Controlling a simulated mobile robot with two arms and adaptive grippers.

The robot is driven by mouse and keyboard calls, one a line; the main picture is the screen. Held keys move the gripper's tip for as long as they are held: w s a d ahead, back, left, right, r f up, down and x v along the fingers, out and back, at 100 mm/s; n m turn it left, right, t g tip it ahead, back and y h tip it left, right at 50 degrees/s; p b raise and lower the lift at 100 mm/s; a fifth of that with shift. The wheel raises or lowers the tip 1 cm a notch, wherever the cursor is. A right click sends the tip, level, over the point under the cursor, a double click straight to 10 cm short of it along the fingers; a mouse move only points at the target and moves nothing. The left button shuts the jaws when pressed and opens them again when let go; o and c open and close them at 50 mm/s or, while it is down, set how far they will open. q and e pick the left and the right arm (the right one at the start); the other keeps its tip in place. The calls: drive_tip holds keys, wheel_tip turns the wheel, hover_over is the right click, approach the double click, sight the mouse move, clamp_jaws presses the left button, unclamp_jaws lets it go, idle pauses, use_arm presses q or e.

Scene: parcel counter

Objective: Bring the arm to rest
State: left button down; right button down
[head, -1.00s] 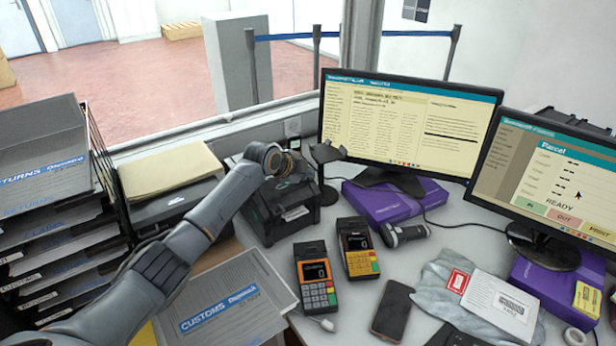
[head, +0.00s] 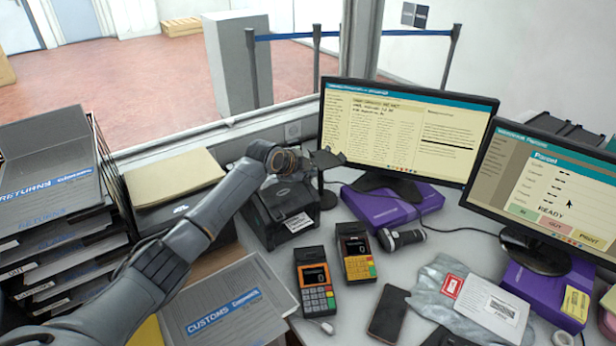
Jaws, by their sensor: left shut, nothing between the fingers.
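My left arm comes in from the lower left of the head view and reaches over the counter. Its gripper (head: 290,162) is above and partly in front of the black label printer (head: 283,214), near the small dark stand by the left monitor. The gripper is small and partly hidden by the wrist. It is shut and holds nothing. I cannot tell whether it touches the printer below it. My right gripper is not in view.
Two card terminals (head: 315,281) (head: 355,252), a phone (head: 389,313) and a scanner (head: 402,239) lie right of the arm. Monitors (head: 405,132) stand behind. Stacked trays (head: 50,200) and a customs folder (head: 225,310) are at left.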

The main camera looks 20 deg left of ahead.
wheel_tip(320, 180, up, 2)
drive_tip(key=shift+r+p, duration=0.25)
drive_tip(key=shift+p, duration=0.65)
